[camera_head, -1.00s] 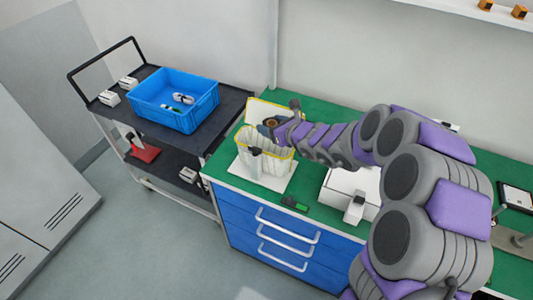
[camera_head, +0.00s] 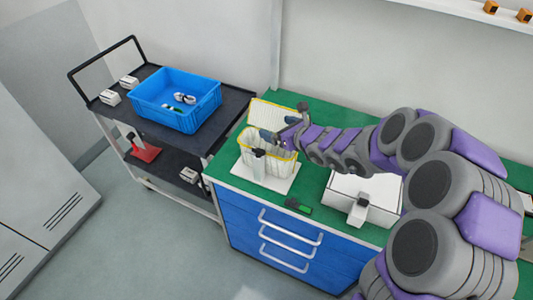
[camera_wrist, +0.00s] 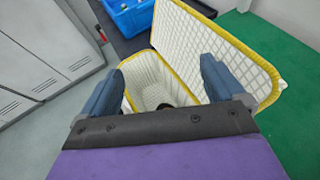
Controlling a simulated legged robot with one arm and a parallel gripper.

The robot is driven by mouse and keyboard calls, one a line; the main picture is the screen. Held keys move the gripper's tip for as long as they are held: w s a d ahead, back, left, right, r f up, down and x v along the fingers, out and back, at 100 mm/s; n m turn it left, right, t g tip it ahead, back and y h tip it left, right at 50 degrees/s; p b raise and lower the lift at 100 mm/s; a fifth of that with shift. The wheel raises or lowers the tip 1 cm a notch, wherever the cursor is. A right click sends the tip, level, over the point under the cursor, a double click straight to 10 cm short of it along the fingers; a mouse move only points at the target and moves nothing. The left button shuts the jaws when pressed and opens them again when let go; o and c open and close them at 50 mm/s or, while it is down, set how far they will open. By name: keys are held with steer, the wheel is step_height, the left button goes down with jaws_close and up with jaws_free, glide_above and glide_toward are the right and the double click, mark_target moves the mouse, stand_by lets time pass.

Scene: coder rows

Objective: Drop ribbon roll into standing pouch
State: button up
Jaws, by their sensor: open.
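The standing pouch (camera_head: 262,163) is white and quilted with a yellow rim, upright on a white base plate (camera_head: 284,184) on the green worktop. Its lid flap (camera_head: 272,113) stands open at the back. My gripper (camera_head: 272,137) is over the pouch mouth, with its fingers spread and nothing between the tips. In the wrist view the fingers frame the open pouch (camera_wrist: 148,78). A small dark thing (camera_wrist: 166,106) shows low inside, partly hidden by my gripper; it appears to be the ribbon roll.
A blue crate (camera_head: 160,107) with small items stands on a dark cart (camera_head: 112,121) at left. A white box (camera_head: 375,190) is right of the pouch, and a green-and-black item (camera_head: 299,206) lies near the front edge. My arm spans the right side.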

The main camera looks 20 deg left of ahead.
steer(key=p+v, duration=0.2)
steer(key=v, duration=1.3)
steer(key=shift+d, duration=0.35)
steer(key=shift+f, duration=0.15)
